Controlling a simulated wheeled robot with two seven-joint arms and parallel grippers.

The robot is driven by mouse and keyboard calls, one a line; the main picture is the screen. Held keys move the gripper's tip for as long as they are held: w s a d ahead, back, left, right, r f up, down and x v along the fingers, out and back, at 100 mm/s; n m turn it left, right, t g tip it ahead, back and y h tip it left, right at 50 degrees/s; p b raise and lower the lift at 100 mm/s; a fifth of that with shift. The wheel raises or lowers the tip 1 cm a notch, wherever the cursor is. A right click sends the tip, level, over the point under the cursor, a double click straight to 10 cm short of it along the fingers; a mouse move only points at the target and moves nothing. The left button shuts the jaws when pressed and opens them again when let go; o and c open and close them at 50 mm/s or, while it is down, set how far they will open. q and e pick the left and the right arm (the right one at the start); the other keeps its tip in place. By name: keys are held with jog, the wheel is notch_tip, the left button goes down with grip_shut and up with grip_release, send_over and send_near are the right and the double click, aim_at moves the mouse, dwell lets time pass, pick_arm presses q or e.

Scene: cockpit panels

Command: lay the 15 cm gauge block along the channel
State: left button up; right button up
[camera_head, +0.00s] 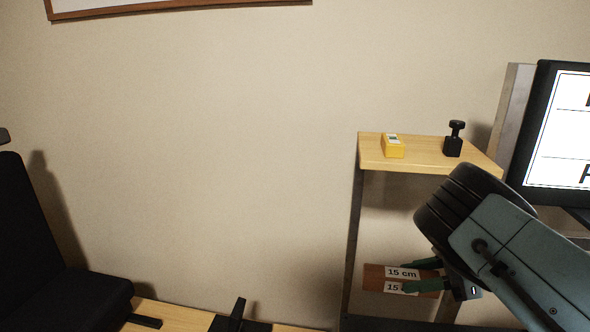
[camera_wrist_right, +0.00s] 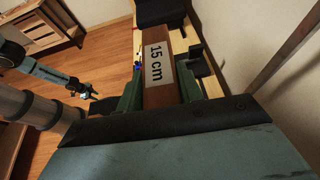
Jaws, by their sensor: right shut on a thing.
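The brown 15 cm gauge block (camera_head: 373,279) is held level in the air, with white "15 cm" labels on two faces. My right gripper (camera_head: 422,276) is shut on its right part, with green fingers on both sides. In the right wrist view the block (camera_wrist_right: 158,95) lies between the fingers (camera_wrist_right: 160,88) and points away from the palm. In that view an arm that looks like my left one ends in a small dark gripper (camera_wrist_right: 86,90), apart from the block; its jaws are too small to read. I cannot make out the channel for certain.
A wooden shelf (camera_head: 425,154) with a yellow box (camera_head: 393,147) and a black knobbed piece (camera_head: 454,139) stands behind my right arm. A monitor (camera_head: 560,130) is at right, a black seat (camera_head: 50,250) at left. A dark upright fixture (camera_head: 238,314) shows at the bottom on a light wooden surface.

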jog(key=s+a+r+m+t+h, duration=0.2)
jog(key=s+a+r+m+t, duration=0.2)
jog(key=s+a+r, duration=0.35)
jog(key=shift+w+d+f, duration=0.1)
jog(key=shift+f, duration=1.2)
jog(key=shift+w+f, duration=0.1)
jog(key=shift+f, duration=1.15)
jog(key=shift+d, duration=0.1)
